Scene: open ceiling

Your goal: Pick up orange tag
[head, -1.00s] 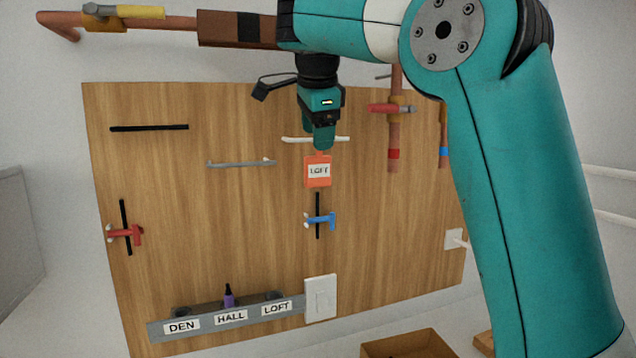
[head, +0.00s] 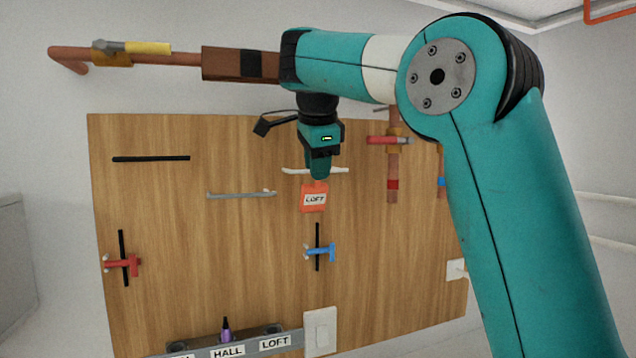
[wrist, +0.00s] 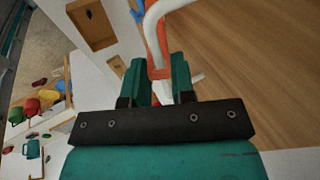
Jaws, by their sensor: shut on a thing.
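The orange tag (head: 314,203), labelled LOFT, shows in front of the wooden board, just below a white bar (head: 340,170), and looks slightly tilted. My gripper (head: 318,178) points down and is shut on the tag's upper end. In the wrist view my fingers (wrist: 160,84) close on an orange part of the tag (wrist: 158,73). A white curved bar (wrist: 152,22) passes close by the tag there. I cannot tell whether the tag still hangs on it.
A grey bar (head: 240,194) is left of the tag, and a blue-handled fitting (head: 319,252) is below it. A red-handled fitting (head: 123,264) is at the left. Copper pipes run above and at the right. A grey labelled rack (head: 250,344) and a white switch (head: 320,331) are low down.

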